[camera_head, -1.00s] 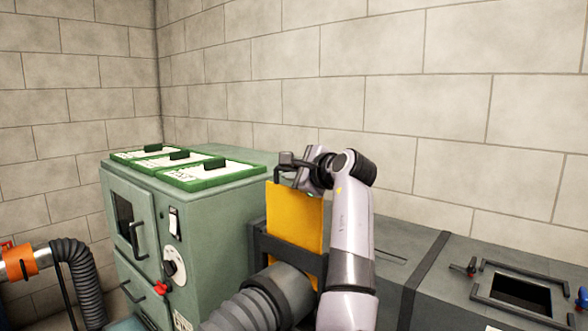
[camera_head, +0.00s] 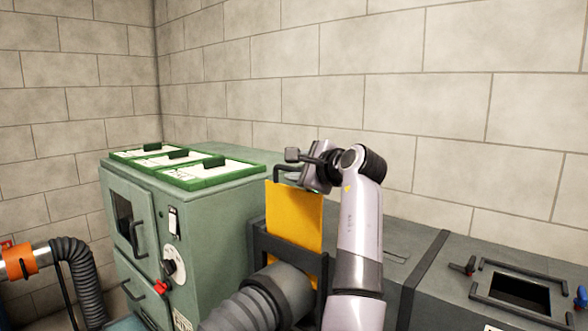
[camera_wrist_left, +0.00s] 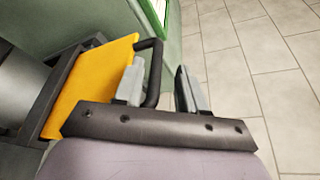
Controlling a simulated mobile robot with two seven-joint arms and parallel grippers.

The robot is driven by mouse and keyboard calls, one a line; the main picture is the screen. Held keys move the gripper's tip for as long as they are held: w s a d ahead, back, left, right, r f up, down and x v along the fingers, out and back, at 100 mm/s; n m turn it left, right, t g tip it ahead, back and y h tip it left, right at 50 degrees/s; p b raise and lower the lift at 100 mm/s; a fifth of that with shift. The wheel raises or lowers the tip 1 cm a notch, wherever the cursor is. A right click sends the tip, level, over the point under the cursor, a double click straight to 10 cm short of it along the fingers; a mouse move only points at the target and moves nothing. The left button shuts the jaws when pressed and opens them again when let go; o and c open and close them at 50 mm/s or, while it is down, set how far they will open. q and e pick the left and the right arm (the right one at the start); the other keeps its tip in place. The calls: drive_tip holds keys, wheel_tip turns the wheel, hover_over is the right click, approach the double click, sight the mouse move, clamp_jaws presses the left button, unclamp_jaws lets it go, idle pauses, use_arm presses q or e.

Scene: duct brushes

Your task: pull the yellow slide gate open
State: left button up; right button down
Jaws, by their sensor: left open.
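The yellow slide gate (camera_head: 295,217) stands well up out of its dark frame (camera_head: 264,243) on the duct in the head view. Its black handle (camera_head: 284,171) is at its top edge. The gate (camera_wrist_left: 88,82) and handle (camera_wrist_left: 154,72) also show in the left wrist view. My left gripper (camera_head: 312,180) is at the top of the gate, beside the handle. In the wrist view, the fingers of my left gripper (camera_wrist_left: 160,78) are apart, with the handle between them, close to the left finger. I cannot tell whether they touch. My right gripper is not in view.
A green cabinet (camera_head: 145,225) with green-framed panels on top stands left of the gate. A ribbed hose (camera_head: 245,308) is in front of it. Dark ducting with a rectangular opening (camera_head: 522,292) runs to the right. A block wall is behind.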

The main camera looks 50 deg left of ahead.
use_arm(q)
drive_tip(key=v, duration=0.5)
idle(0.4)
drive_tip(key=shift+s, duration=0.15)
